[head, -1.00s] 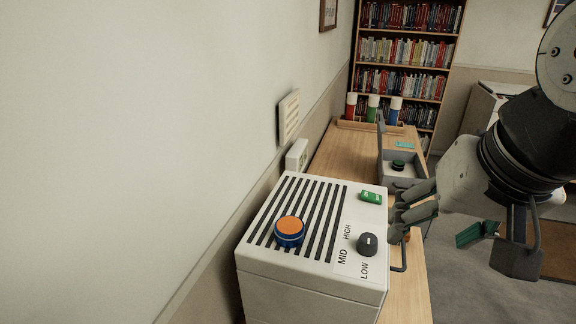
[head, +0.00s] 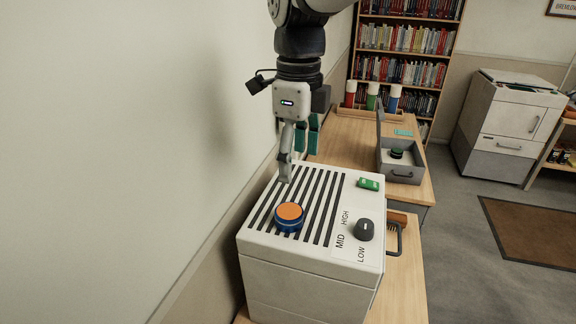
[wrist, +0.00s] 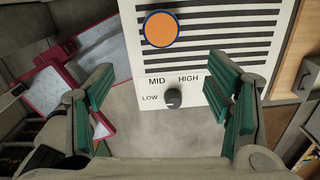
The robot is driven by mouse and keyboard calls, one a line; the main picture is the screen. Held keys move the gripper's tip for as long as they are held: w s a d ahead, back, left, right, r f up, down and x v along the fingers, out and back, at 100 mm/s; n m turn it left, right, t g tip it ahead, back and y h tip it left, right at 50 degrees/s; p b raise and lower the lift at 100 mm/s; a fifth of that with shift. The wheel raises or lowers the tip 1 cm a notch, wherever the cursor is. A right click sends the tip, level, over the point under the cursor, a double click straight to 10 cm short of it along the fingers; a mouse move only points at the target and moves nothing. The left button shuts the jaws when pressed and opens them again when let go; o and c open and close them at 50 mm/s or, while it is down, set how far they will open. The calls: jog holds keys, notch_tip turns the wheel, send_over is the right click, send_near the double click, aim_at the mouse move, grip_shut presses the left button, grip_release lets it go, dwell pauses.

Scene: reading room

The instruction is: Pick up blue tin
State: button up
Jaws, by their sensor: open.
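The blue tin (head: 289,217), a short round tin with an orange top, sits upright on the slatted top of the white heater box (head: 310,285). It also shows at the upper middle of the wrist view (wrist: 161,30), with a blue rim around the orange top. My gripper (head: 298,160) points down near the heater's far left edge, beyond the tin in the head view. It is open and empty, with green pads on its fingers. In the wrist view the tin lies ahead of the two spread fingers (wrist: 163,92), apart from them.
A dark knob (head: 365,230) and a green block (head: 369,184) are on the heater's right side. Behind stands a wooden desk (head: 345,150) with an open grey box (head: 402,172) and red, green and blue-labelled cylinders. The wall is close on the left.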

send_near(288, 211)
jog(key=shift+m, duration=0.4)
jog(key=f, duration=0.5)
jog(key=shift+s+d+p, duration=0.15)
jog(key=shift+d+p, duration=0.2)
jog(key=shift+d, duration=0.05)
jog(key=shift+w+a+f+p, duration=0.1)
jog(key=shift+f+p, duration=0.05)
jog(key=shift+f, duration=0.75)
jog(key=shift+w+a+f+p, duration=0.1)
jog(key=shift+a+f+p, duration=0.1)
jog(key=shift+f, duration=0.65)
jog(key=shift+w+a+f+p, duration=0.1)
jog(key=shift+f+p, duration=0.05)
jog(key=shift+f, duration=0.75)
jog(key=shift+d, duration=0.1)
jog(key=c, duration=1.4)
jog(key=shift+r, duration=0.15)
